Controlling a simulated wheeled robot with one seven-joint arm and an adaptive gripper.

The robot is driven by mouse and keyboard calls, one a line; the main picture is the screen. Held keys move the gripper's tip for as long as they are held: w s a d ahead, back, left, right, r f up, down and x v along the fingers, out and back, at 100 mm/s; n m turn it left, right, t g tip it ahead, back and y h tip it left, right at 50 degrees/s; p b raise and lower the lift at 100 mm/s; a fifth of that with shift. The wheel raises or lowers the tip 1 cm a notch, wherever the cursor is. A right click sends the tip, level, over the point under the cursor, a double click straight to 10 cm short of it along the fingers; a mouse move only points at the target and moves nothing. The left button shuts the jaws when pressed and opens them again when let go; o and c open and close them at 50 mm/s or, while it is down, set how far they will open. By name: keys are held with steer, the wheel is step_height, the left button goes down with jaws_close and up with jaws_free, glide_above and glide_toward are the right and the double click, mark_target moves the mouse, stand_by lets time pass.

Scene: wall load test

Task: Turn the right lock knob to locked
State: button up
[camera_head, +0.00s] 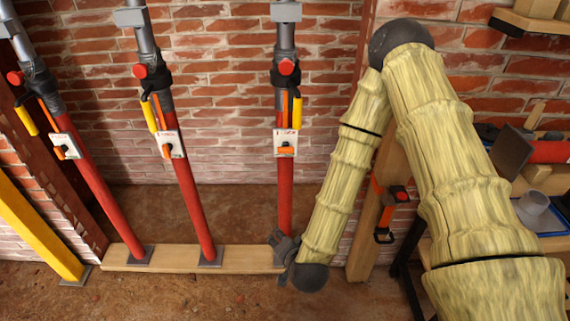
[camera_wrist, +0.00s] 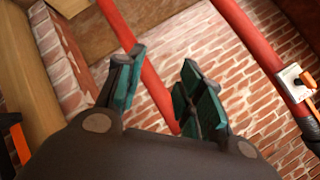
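Three red props with grey upper tubes stand on a wooden sill, each carrying a white plate with an orange lock knob. The right lock knob (camera_head: 286,150) is on the right prop (camera_head: 285,195); its exact setting is too small to tell. The middle knob (camera_head: 167,151) and left knob (camera_head: 62,150) are also visible. My gripper (camera_head: 284,250) is low by the right prop's foot, well below its knob. In the wrist view my gripper (camera_wrist: 160,88) is open and empty, with a red tube behind its fingers. A knob plate (camera_wrist: 290,83) shows at right there; which prop it belongs to is unclear.
Yellow levers and red buttons sit above the plates. A wooden post (camera_head: 389,190) stands right of my forearm, with a red-and-black tool (camera_head: 396,195) by it. A cluttered bench is at the far right. A yellow beam (camera_head: 38,228) leans at left. Brick wall is behind.

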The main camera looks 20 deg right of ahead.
steer(key=w+d+r+m+t+h+b, duration=0.25)
steer(key=w+r+m+t, duration=0.2)
steer(key=w+r, duration=0.25)
steer(key=m+t+h+b, duration=0.2)
steer(key=m+h+b, duration=0.1)
steer(key=m, duration=0.3)
glide_toward(286, 152)
steer(key=x, duration=1.1)
jaws_close()
